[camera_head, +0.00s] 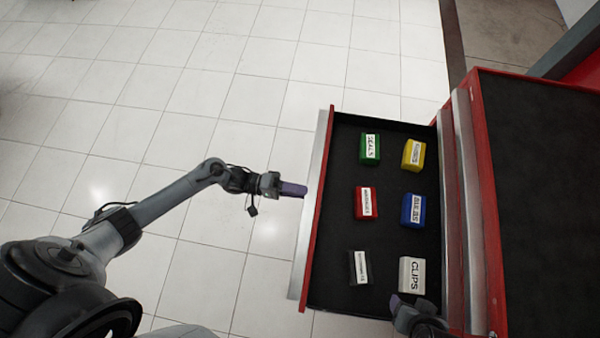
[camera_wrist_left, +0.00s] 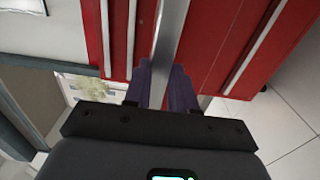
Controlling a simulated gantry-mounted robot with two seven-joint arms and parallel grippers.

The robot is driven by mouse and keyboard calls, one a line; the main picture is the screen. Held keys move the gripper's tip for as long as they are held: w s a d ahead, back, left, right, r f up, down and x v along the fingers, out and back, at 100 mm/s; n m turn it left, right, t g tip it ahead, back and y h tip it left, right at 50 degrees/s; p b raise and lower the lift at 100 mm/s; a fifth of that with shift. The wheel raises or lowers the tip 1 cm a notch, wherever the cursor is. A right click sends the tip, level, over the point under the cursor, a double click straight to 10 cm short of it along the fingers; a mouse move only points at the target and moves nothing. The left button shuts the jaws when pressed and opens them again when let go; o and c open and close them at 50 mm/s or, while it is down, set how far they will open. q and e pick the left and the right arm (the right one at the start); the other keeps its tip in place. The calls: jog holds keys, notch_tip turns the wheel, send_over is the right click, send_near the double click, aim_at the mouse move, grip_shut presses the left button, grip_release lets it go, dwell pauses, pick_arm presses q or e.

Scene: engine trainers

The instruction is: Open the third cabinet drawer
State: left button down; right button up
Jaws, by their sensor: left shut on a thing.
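A red cabinet drawer (camera_head: 385,238) with a black lining stands pulled out from the cabinet (camera_head: 485,200) in the head view. I cannot tell which drawer in the stack it is. A silver handle strip (camera_head: 309,205) runs along its front. My left gripper (camera_head: 294,189) reaches this strip from the left, near its middle. In the left wrist view, its purple fingers (camera_wrist_left: 163,80) are shut on the silver handle (camera_wrist_left: 171,35), one on each side. My right gripper (camera_head: 397,303) is partly visible at the bottom, by the drawer's near right corner; its jaws are unclear.
The drawer holds several labelled boxes: green (camera_head: 370,149), yellow (camera_head: 414,154), red (camera_head: 366,203), blue (camera_head: 413,211), black (camera_head: 360,267) and white CLIPS (camera_head: 412,275). The cabinet's dark top (camera_head: 545,180) is bare. White tiled floor (camera_head: 200,110) lies clear left of the drawer.

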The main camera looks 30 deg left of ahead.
pick_arm(q)
jog(key=shift+s+a+f, duration=0.15)
jog(key=shift+a+f, duration=0.15)
jog(key=shift+f, duration=0.1)
jog(key=c, duration=1.1)
grip_release()
jog(key=shift+o, duration=0.5)
jog(key=shift+r, duration=0.2)
jog(key=v, duration=1)
jog(key=shift+a, duration=0.35)
jog(key=shift+s, duration=0.1)
